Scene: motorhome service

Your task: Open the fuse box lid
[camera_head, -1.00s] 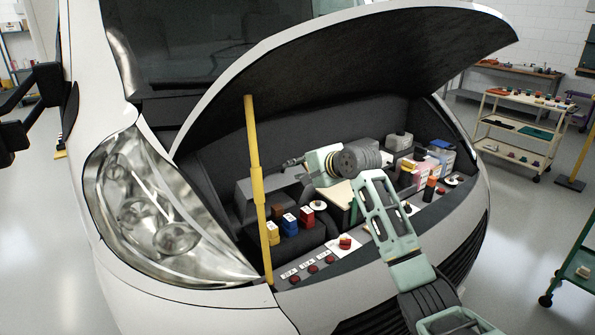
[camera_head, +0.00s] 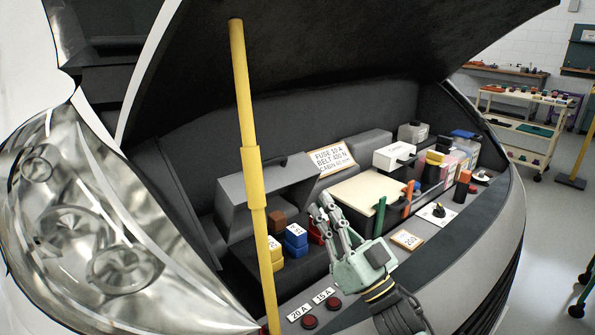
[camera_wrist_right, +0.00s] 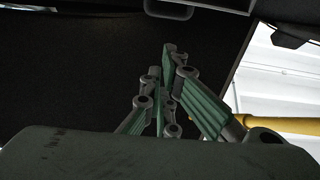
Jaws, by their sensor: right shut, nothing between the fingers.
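A grey box-shaped housing (camera_head: 258,192) sits in the engine bay, behind the yellow rod. A small dark handle (camera_head: 283,161) shows on its upper edge. I take it for the fuse box with its lid, but cannot tell how far the lid is raised. Yellow, blue and red fuse-like blocks (camera_head: 295,238) and a brown one stand in front of it. My right gripper (camera_head: 323,200) is shut and empty, fingers pointing up, just right of the housing and apart from the handle. The right wrist view shows its fingers together (camera_wrist_right: 165,75) against a dark surface. My left gripper is not in view.
A yellow rod (camera_head: 252,165) stands under the raised hood (camera_head: 330,60), left of my right gripper. A cream panel (camera_head: 365,195), bottles and boxes fill the bay's right side. A cart (camera_head: 525,125) stands at the back right.

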